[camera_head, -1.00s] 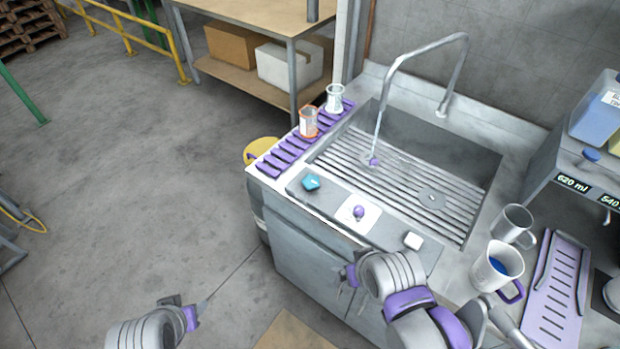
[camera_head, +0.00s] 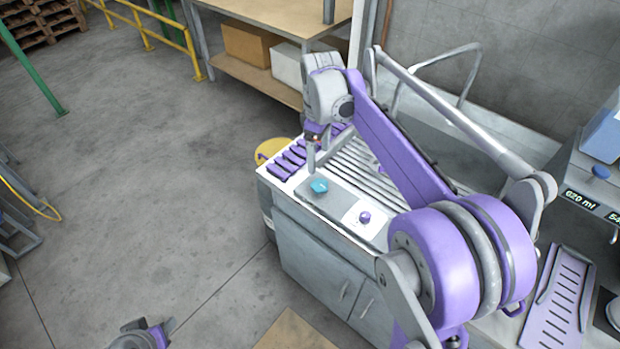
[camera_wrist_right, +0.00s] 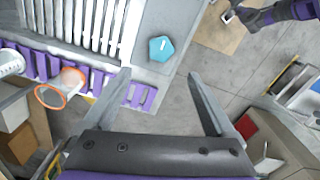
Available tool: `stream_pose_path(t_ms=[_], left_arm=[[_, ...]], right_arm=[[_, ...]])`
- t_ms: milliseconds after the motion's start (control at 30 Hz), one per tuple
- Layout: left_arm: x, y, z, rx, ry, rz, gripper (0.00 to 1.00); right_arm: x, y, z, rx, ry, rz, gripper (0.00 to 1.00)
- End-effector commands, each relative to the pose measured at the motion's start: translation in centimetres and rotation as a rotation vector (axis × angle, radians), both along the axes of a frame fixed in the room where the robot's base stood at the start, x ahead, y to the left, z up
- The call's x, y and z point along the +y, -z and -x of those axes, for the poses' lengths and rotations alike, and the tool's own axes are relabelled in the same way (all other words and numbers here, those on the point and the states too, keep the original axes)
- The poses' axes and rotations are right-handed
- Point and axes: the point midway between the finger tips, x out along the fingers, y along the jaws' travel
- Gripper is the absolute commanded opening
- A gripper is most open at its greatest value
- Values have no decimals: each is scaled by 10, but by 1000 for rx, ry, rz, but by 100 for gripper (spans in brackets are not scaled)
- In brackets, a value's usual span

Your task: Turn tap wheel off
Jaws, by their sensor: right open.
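A teal five-sided knob (camera_head: 319,185) sits on the grey front panel of the sink unit; it also shows in the right wrist view (camera_wrist_right: 160,49). A purple knob (camera_head: 365,217) on a white plate is to its right. I cannot tell which one is the tap wheel. My right gripper (camera_head: 316,163) is open and empty close above the teal knob. In the wrist view the knob lies between and beyond its fingertips (camera_wrist_right: 158,76). The curved tap (camera_head: 445,60) stands behind my right arm, which hides the water stream. My left gripper (camera_head: 150,328) is low at left, its jaws unclear.
A purple slatted rack (camera_head: 283,165) lies along the sink's left edge, with an orange-rimmed glass (camera_wrist_right: 60,88) near my right gripper. A purple drip tray (camera_head: 558,300) is at right.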

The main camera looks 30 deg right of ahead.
Motion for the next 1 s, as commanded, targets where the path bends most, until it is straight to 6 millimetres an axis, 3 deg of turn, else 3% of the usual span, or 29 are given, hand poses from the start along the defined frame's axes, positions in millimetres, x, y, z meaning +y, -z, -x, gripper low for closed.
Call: stream_pose_path(t_ms=[500,700,1000], left_arm=[[0,7,3,6,0,0,50],[0,7,3,6,0,0,50],[0,7,3,6,0,0,50]], right_arm=[[1,88,0,-1,1,0,90],[1,102,1,-1,1,0,90],[1,104,1,-1,2,0,88]])
